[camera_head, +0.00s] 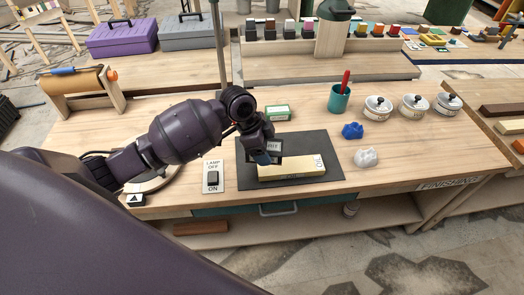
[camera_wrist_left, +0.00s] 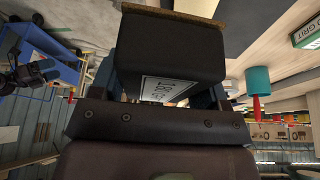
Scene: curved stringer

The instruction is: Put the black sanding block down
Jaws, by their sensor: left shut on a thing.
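My left gripper (camera_head: 262,153) is shut on the black sanding block (camera_head: 274,146), over the dark mat (camera_head: 318,146) on the bench. The block's white label partly shows; the fingers hide much of the block. In the left wrist view the black block (camera_wrist_left: 170,55) fills the space ahead of the gripper, with a brown, rough-looking edge. I cannot tell whether the block touches anything below. A pale yellow wooden piece (camera_head: 300,171) lies on the mat, just in front of the gripper. My right gripper is not in view.
A green-and-white box (camera_head: 277,112) stands behind the mat. A blue lump (camera_head: 352,131) and a white lump (camera_head: 367,157) lie to its right. A teal cup (camera_head: 340,98) and three lidded jars (camera_head: 413,106) stand farther back. A lamp switch plate (camera_head: 213,176) is left of the mat.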

